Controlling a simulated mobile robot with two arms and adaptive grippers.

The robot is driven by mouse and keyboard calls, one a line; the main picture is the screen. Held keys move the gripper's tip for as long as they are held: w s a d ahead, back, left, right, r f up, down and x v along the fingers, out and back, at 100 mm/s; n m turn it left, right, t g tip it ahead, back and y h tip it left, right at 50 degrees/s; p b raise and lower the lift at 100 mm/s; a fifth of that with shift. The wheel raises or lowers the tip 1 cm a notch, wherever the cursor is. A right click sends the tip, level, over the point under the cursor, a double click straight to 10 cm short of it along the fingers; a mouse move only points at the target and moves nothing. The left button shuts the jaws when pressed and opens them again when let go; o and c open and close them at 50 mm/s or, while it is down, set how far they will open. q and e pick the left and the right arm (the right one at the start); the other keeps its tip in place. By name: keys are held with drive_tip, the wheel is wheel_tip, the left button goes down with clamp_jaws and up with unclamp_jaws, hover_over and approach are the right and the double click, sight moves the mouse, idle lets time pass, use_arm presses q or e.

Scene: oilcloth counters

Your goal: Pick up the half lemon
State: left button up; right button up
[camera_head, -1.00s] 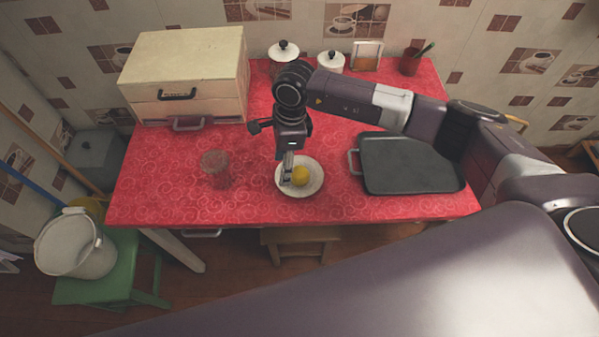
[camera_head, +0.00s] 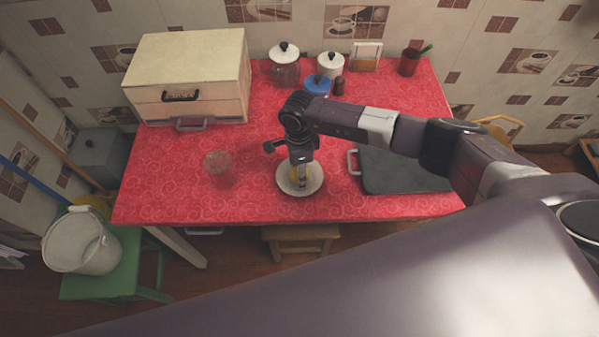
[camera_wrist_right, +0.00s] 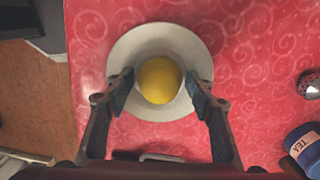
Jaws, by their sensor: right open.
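The half lemon (camera_wrist_right: 159,80) is a round yellow shape on a pale plate (camera_wrist_right: 123,52) in the right wrist view. In the head view the plate (camera_head: 314,187) lies near the front middle of the red table, and the gripper mostly hides the lemon. My right gripper (camera_wrist_right: 157,88) is open, with one finger on each side of the lemon and small gaps between. In the head view my right gripper (camera_head: 299,182) points down over the plate. I cannot tell the exact fingertip height. My left gripper is not in view.
A clear glass (camera_head: 217,162) stands left of the plate. A dark tray (camera_head: 405,172) with a light handle lies to the right. A cream drawer box (camera_head: 190,70) and several jars stand at the back. The table's front edge is close to the plate.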

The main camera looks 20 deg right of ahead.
drive_tip(key=shift+c, duration=0.4)
drive_tip(key=c, duration=0.8)
drive_tip(key=shift+r, duration=0.15)
drive_tip(key=shift+c, duration=0.2)
wheel_tip(320, 180, up, 20)
drive_tip(key=b, duration=0.4)
drive_tip(key=shift+b, duration=0.35)
